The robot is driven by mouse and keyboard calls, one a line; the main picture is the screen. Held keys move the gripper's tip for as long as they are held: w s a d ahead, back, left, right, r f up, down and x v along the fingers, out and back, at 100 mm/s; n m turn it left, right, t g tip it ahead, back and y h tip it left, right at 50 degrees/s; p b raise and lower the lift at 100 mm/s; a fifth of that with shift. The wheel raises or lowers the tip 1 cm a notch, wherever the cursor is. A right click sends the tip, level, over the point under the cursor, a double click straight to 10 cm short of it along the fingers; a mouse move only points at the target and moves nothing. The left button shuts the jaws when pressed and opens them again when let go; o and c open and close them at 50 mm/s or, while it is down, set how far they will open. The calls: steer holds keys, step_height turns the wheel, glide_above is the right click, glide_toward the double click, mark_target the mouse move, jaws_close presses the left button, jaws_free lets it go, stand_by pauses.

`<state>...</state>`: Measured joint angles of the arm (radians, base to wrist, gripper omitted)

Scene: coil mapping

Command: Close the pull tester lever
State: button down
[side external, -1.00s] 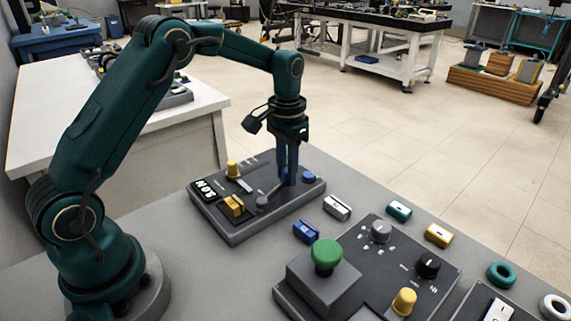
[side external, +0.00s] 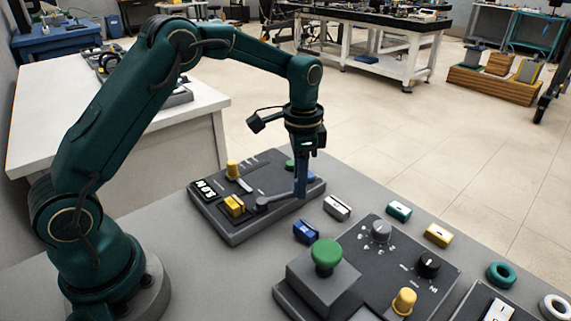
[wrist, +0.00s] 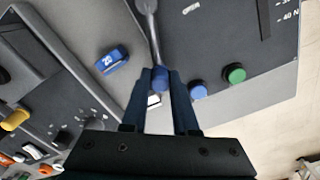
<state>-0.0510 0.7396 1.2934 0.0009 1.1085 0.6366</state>
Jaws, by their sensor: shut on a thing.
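The pull tester (side external: 225,227) is a dark grey panel box on the bench; it fills the upper right of the wrist view (wrist: 222,45). Its lever (side external: 277,200) is a grey metal arm reaching right from a round pivot toward the panel's right front edge. In the wrist view the lever (wrist: 154,35) runs down to a blue end knob (wrist: 160,78). My gripper (side external: 300,194) points straight down and is shut on this knob, one finger on each side, also seen in the wrist view (wrist: 161,73). An "OPEN" label shows beside the lever.
A blue block (side external: 306,231) and a grey block (side external: 337,207) lie nearby. Another panel with a green knob (side external: 326,255) stands in front.

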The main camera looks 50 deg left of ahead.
steer(key=shift+d+r, duration=0.15)
steer(key=c, duration=0.7)
jaws_free()
steer(key=shift+r, duration=2.5)
